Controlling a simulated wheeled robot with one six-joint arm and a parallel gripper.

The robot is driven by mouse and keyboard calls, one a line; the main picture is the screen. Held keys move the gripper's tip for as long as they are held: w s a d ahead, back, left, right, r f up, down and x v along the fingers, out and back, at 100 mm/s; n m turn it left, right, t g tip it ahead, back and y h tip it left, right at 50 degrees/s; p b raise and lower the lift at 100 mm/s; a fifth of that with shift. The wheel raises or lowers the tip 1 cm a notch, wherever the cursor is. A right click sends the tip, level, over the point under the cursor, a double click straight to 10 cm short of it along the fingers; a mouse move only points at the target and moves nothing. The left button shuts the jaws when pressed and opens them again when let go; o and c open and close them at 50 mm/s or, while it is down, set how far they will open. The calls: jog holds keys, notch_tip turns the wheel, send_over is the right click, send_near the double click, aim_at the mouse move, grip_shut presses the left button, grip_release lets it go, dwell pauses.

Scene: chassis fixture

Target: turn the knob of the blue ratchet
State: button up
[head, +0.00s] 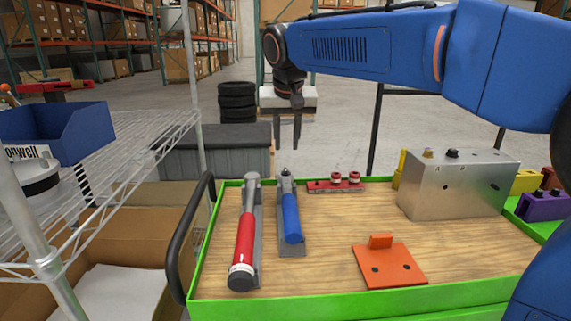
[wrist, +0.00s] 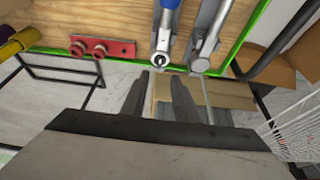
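The blue ratchet (head: 291,218) lies lengthwise in a grey holder on the wooden tray top, its metal head toward the far edge. In the wrist view its blue grip is cut by the top edge, and its round metal head with a dark knob (wrist: 160,59) faces the fingers. My gripper (head: 287,145) points down above and around the tray's far edge, roughly in line with the ratchet head. Its two dark fingers (wrist: 159,82) are apart with nothing between them. They do not touch the ratchet; the exact gap is hard to tell.
A red-handled tool (head: 244,235) lies close to the left of the ratchet. A red plate with two knobs (head: 337,186) sits to the right. An orange bracket (head: 389,265) and a metal box (head: 457,188) stand farther right. A black handle (head: 183,235) rises at the tray's left side.

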aim_at(286, 169)
jog(key=x, duration=0.9)
jog(key=shift+f, duration=0.15)
jog(key=shift+c, duration=0.6)
grip_shut()
